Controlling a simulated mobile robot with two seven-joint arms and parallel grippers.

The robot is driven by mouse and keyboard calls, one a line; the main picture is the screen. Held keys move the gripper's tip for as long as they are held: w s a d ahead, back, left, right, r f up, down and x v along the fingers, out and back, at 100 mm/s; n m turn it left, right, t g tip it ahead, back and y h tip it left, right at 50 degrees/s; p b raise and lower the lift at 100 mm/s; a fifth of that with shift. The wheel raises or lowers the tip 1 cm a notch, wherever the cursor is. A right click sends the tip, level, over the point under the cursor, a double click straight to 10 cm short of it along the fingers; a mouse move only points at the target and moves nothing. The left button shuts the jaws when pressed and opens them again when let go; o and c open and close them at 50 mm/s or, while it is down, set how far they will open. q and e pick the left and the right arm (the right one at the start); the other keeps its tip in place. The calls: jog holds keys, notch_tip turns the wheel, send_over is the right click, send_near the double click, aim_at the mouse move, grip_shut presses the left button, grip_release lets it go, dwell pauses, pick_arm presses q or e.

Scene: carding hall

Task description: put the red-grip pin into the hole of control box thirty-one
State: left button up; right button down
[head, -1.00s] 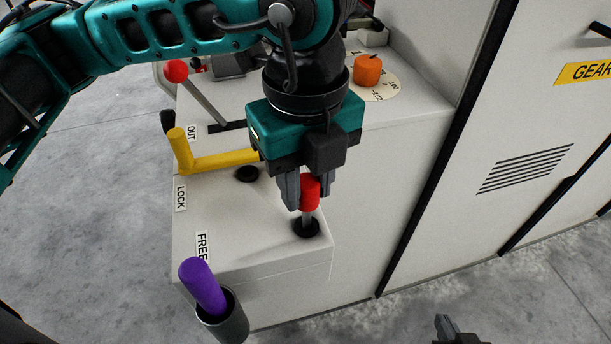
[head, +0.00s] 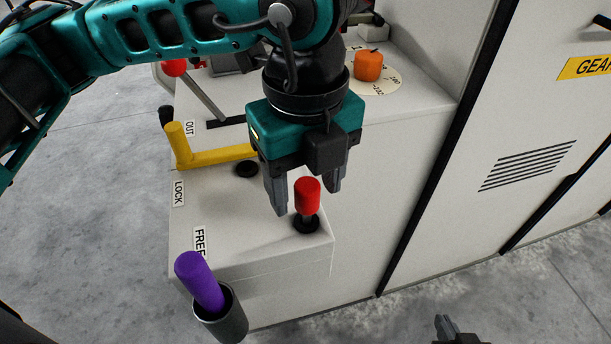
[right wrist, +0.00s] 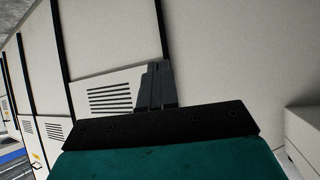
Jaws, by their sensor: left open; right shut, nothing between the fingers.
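The red-grip pin (head: 307,195) stands upright in the black-rimmed hole (head: 306,225) near the front right of the control box top (head: 240,225). Only a short piece of its shaft shows between the grip and the rim. My left gripper (head: 308,200) is open, with its fingers apart on either side of the red grip and not closed on it. No number is readable on the box. My right gripper (head: 449,326) shows at the bottom edge of the head view; in the right wrist view its fingers (right wrist: 156,86) are together and empty.
A purple-grip pin (head: 201,282) sits in a grey cup (head: 228,318). An orange knob (head: 368,65) stands behind. The tall cabinet (head: 450,190) walls the right side.

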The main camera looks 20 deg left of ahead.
pick_arm(q)
notch_tip(320, 180, up, 13)
jog(key=p, duration=0.2)
pick_arm(e)
jog(key=r, duration=0.1)
jog(key=a+r, duration=0.1)
jog(key=r, duration=0.2)
jog(key=shift+w+a+r, duration=0.25)
jog(key=shift+w+r, duration=0.1)
jog(key=shift+r, duration=0.05)
pick_arm(q)
jog(key=shift+f, duration=0.1)
